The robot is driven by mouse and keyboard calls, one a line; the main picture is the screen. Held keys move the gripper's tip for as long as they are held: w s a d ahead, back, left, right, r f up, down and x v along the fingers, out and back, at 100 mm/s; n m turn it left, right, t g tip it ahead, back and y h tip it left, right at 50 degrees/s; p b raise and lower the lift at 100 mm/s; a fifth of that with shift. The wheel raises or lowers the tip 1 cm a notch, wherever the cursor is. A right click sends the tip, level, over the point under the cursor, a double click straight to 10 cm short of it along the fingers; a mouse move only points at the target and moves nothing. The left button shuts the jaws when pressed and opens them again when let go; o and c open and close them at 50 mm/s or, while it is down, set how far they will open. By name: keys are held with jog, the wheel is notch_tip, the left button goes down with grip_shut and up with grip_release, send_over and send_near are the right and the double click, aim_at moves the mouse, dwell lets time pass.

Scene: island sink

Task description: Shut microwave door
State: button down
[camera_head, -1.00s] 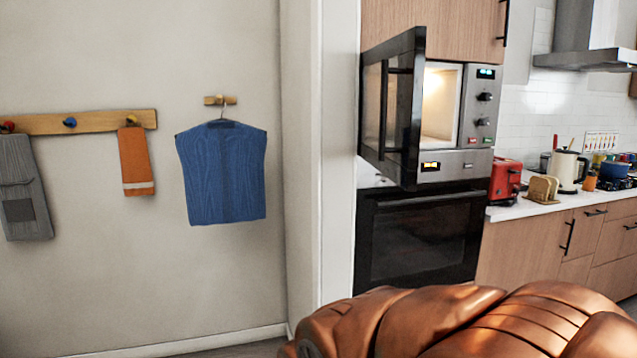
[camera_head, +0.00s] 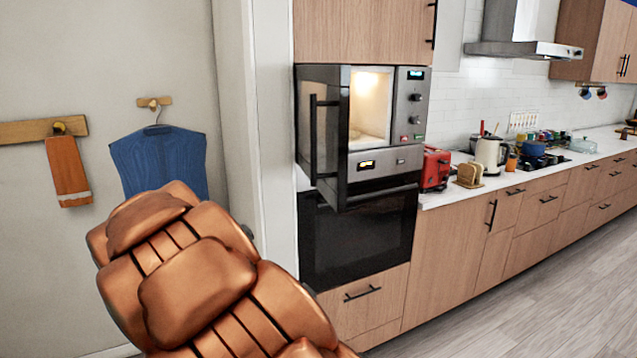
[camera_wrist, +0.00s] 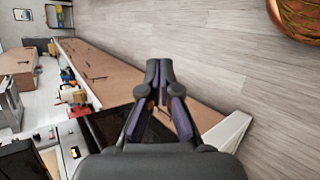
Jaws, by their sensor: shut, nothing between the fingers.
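The microwave (camera_head: 408,122) is built in above a dark oven in the head view, its cavity lit. Its dark glass door (camera_head: 330,125) is hinged on the left and stands open, swung out toward me, with a vertical black handle (camera_head: 314,138). My gripper (camera_wrist: 159,70) shows in the wrist view with its dark fingers together and nothing between them. In the head view my copper arm is in front of the wall, left of the door; the gripper itself is not visible there. I see no contact with the door.
The oven (camera_head: 358,235) is under the microwave. A red toaster (camera_head: 436,168) and a kettle (camera_head: 490,153) stand on the counter to the right. A blue garment (camera_head: 160,160) and an orange towel (camera_head: 68,170) hang on the left wall. The wooden floor (camera_head: 560,295) at right is clear.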

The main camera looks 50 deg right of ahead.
aim_at(331, 201)
jog(key=w+d+r+m+h+p, duration=0.1)
jog(key=w+r+h+p, duration=0.1)
jog(key=w+r+h, duration=0.2)
jog(key=w+d+r+m+g+h+p, duration=0.1)
jog(key=w+d+r+h+p, duration=0.1)
jog(key=w+r, duration=0.7)
jog(key=w+h+p, duration=0.1)
jog(key=w, duration=0.5)
jog(key=shift+d+r+g+h+p, duration=0.3)
jog(key=shift+r+h, duration=0.05)
jog(key=shift+h, duration=0.05)
jog(key=shift+s+d+b, duration=0.2)
jog(key=shift+s+b, duration=0.05)
jog(key=shift+b, duration=1)
jog(key=b, duration=0.3)
jog(key=shift+s+d, duration=0.3)
jog(key=x, duration=1)
jog(key=shift+r, duration=0.4)
jog(key=shift+s+d+f, duration=0.15)
jog(key=shift+s+d, duration=0.2)
jog(key=shift+d, duration=0.25)
jog(key=shift+d, duration=0.15)
